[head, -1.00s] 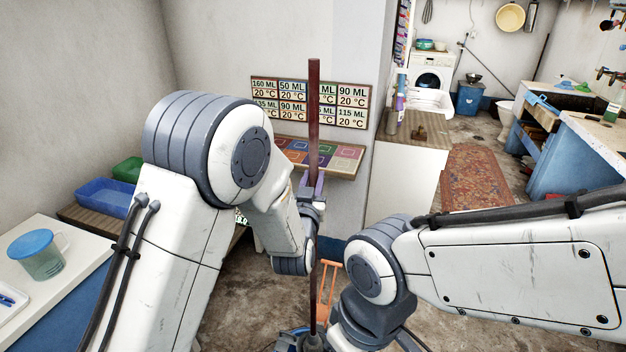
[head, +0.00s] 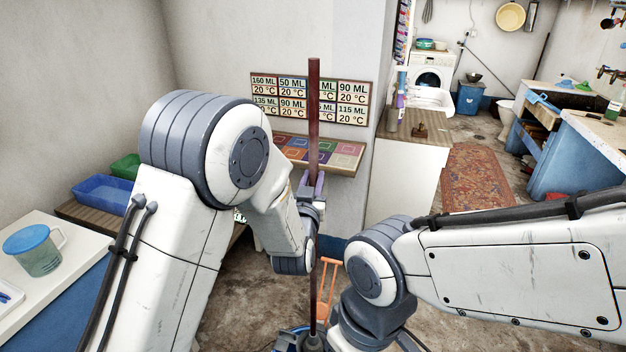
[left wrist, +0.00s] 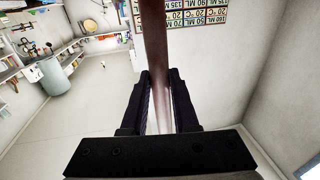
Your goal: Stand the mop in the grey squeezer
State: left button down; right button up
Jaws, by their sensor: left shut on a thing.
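The mop's long brown pole (head: 314,120) stands nearly upright in the middle of the head view. My left gripper (head: 312,184) is shut on the pole, with a finger on each side. In the left wrist view, the pole (left wrist: 155,45) runs up between the two dark fingers (left wrist: 160,100). The pole's foot meets a grey part at the bottom edge of the head view, where the mop's lower end is cut off. Something blue shows beside it there, but I cannot make out the grey squeezer. My right arm comes in from the right; its gripper is not visible.
An orange frame (head: 327,285) stands on the floor just right of the pole. Behind is a low shelf (head: 345,168) with coloured squares, under a wall sign (head: 350,93). A lidded jug (head: 38,256) stands on the left counter. A white cabinet (head: 405,185) stands behind right.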

pick_arm(q)
jog(key=c, duration=0.6)
grip_release()
jog(key=shift+s+f, duration=0.2)
jog(key=shift+s, duration=0.05)
jog(key=s+d+f+m+g+h+b, duration=0.1)
jog(key=s+d+f+m+g, duration=0.3)
jog(key=s, duration=0.7)
jog(key=s+f+n+g+h, duration=0.1)
jog(key=s+g, duration=0.6)
jog(key=s, duration=0.4)
jog(key=s+a+m+g+y+p, duration=0.1)
jog(key=s+a+g+y, duration=0.1)
jog(key=s, duration=0.6)
jog(key=s+a+m+g+y+p, duration=0.1)
jog(key=s+a+g+y, duration=0.1)
jog(key=s+a+g, duration=0.3)
jog(key=s+a+r, duration=0.1)
jog(key=s, duration=0.2)
jog(key=shift+s+a+m, duration=0.3)
jog(key=shift+a, duration=0.05)
